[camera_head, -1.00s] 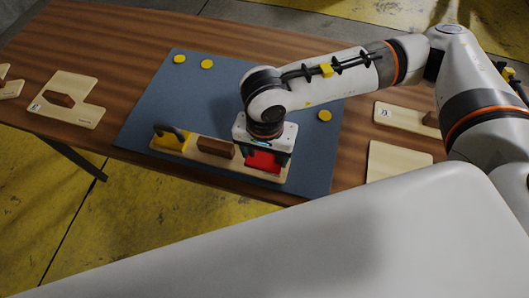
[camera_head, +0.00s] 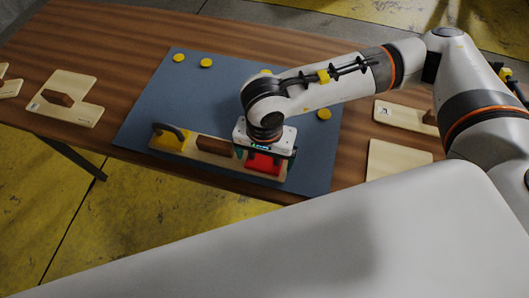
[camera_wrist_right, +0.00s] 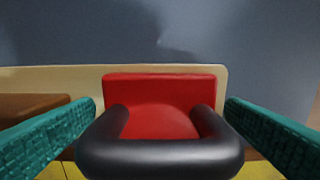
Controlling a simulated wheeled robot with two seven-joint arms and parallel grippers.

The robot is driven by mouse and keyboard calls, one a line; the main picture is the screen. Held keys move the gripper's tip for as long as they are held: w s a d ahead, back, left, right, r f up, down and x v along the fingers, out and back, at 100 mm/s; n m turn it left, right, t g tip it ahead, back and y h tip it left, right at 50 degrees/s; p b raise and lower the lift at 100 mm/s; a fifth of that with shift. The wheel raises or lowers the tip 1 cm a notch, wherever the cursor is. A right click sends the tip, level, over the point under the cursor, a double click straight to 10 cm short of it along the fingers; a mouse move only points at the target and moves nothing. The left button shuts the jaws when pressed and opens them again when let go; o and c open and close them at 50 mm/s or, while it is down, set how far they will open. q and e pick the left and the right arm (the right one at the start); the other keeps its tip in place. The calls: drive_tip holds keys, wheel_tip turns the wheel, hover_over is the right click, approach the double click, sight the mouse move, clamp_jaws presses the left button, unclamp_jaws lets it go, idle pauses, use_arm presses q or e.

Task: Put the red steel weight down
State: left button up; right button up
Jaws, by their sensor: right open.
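The red steel weight (camera_head: 263,164) stands upright on the right end of a long pale wooden board (camera_head: 199,155). In the right wrist view the weight's red body (camera_wrist_right: 160,95) shows behind its thick black handle (camera_wrist_right: 160,155). My right gripper (camera_head: 265,154) is directly over the weight. Its teal fingers are open, one on each side of the handle and apart from it, as the right wrist view (camera_wrist_right: 160,112) shows. The weight's underside is hidden. My left gripper is not in view.
On the board are a brown block (camera_head: 214,146) in the middle and a yellow weight (camera_head: 168,141) with a dark handle at left. The blue mat (camera_head: 200,100) has several yellow discs and free room. Pale wooden pieces lie left and right on the brown table (camera_head: 100,55).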

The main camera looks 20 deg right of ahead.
drive_tip(key=shift+r, duration=0.2)
wheel_tip(320, 180, up, 12)
drive_tip(key=shift+f, duration=0.1)
idle(0.6)
